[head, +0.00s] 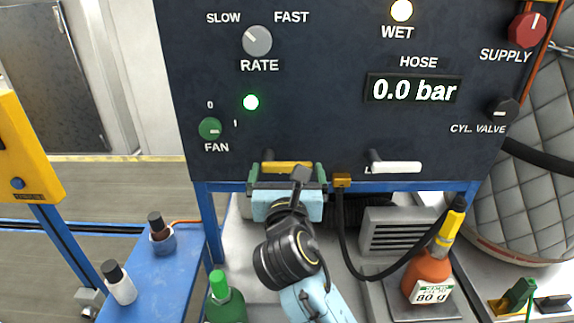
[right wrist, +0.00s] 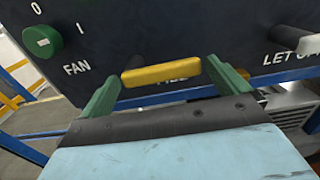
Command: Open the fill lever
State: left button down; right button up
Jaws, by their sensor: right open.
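The fill lever is a yellow bar handle (head: 290,167) at the bottom edge of the dark panel, lying roughly level. It also shows in the right wrist view (right wrist: 161,74), with its label mostly hidden beneath it. My right gripper (head: 287,174) is open, with one green finger at each end of the yellow handle. In the right wrist view the handle lies between the fingertips (right wrist: 163,70), and gaps seem to remain on both sides. I cannot tell whether any finger touches it. My left gripper is not in view.
A white let-off lever (head: 397,167) sits right of the yellow one. The fan knob (head: 210,129) is to the left. A hose with a brass fitting (head: 342,181) hangs close to my right gripper. An orange bottle (head: 427,270) and a green bottle (head: 224,302) stand below. The hose display (head: 413,90) reads 0.0 bar.

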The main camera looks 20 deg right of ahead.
jog(key=shift+x, duration=1.35)
jog(key=shift+c, duration=0.4)
jog(key=c, duration=1)
